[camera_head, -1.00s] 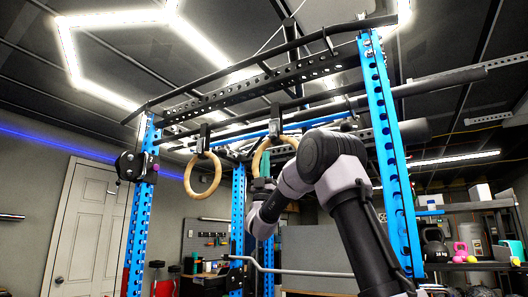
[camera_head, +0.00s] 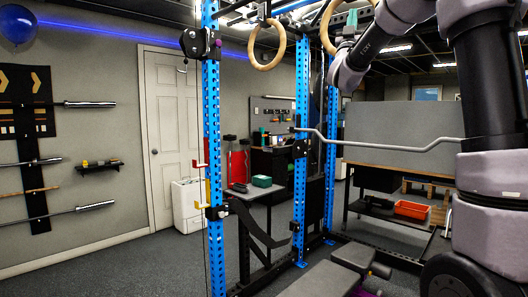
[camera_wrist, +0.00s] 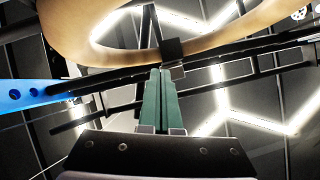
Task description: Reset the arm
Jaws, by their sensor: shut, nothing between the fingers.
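My arm reaches up at the right of the head view, bent at the elbow. My gripper (camera_head: 351,20) is near the top edge there, close to a wooden gym ring (camera_head: 328,44). In the wrist view my gripper (camera_wrist: 160,98) has its green fingers pressed together, with nothing between them. They point up towards the ceiling. The wooden ring (camera_wrist: 115,57) spans the top of that view, close to the fingertips. I cannot tell whether they touch.
A blue-posted power rack (camera_head: 214,150) stands around the arm. Another wooden ring (camera_head: 265,67) hangs to the left. A bent metal bar (camera_head: 375,145) crosses below my wrist. A bench (camera_head: 325,280) lies low in front. Floor at left (camera_head: 110,270) is clear.

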